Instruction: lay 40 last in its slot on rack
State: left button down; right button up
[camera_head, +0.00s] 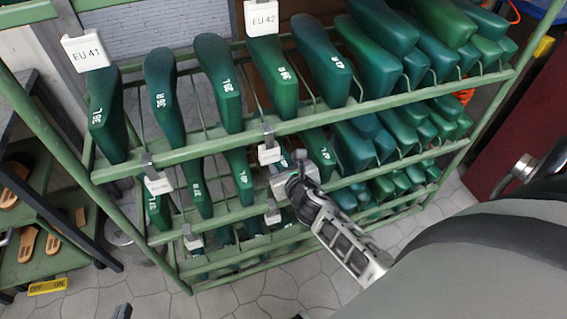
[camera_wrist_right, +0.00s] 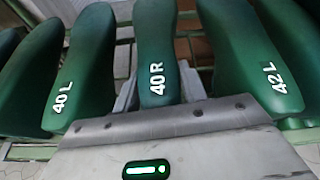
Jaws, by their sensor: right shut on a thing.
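My right gripper (camera_head: 291,168) is at the second tier of the green rack (camera_head: 210,145). It is shut on a green last marked 40 R (camera_wrist_right: 157,45), with a finger on each side in the right wrist view. The last marked 40 L (camera_wrist_right: 80,65) stands to its left and the one marked 42 L (camera_wrist_right: 245,50) to its right. In the head view my gripper mostly covers the held last. I cannot tell whether it rests on the rack. A small dark part (camera_head: 122,311) at the bottom edge may be my left gripper; its jaws cannot be made out.
The top tier holds several green lasts, with cards EU 41 (camera_head: 85,52) and EU 42 (camera_head: 262,17). Smaller cards (camera_head: 158,184) hang on the lower rails. A dark shelf with sandal soles (camera_head: 27,243) stands at the left. Lasts crowd the rack's right side.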

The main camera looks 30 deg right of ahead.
pick_arm(q)
jog(key=shift+f, duration=0.25)
pick_arm(e)
jog(key=shift+f, duration=0.15)
dwell(0.4)
jog(key=o, duration=1)
jog(key=shift+o, duration=0.3)
jog(key=shift+f, duration=0.15)
jog(key=shift+s, duration=0.35)
pick_arm(q)
jog(key=shift+r+p, duration=0.45)
jog(key=shift+p, duration=0.25)
pick_arm(e)
jog(key=v, duration=1.5)
jog(key=shift+r, duration=0.35)
jog(key=shift+a, duration=0.1)
